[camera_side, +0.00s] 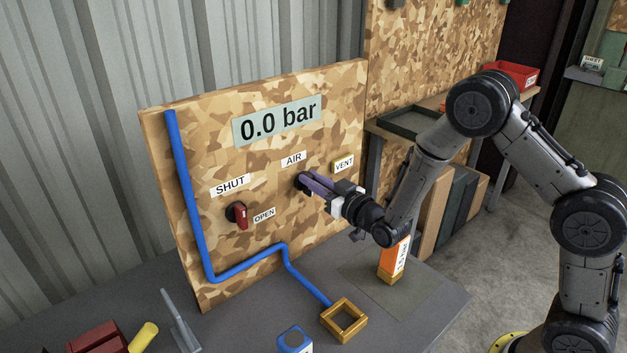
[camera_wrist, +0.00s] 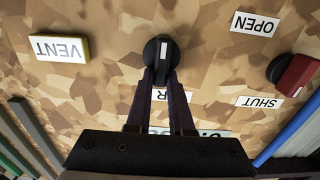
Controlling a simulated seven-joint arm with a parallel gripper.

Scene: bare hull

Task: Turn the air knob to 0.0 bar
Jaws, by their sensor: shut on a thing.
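The black air knob (camera_wrist: 161,52) is on the chipboard panel (camera_side: 287,79), below the AIR label (camera_side: 293,159). My gripper (camera_side: 304,181) reaches the panel from the right, and its two fingers are shut on the knob. In the side view the knob is mostly hidden by the fingers. The wrist view shows the fingers (camera_wrist: 162,82) on the knob's grip, with a white mark on the knob. The display (camera_side: 278,121) at the top of the panel reads 0.0 bar.
A red valve handle (camera_side: 241,217) sits left of the knob, between SHUT and OPEN labels. A yellow-edged VENT label (camera_side: 344,165) is close to my gripper. A blue pipe (camera_side: 190,200) runs down the panel to a brass square frame (camera_side: 344,319). An orange block (camera_side: 392,264) stands below my wrist.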

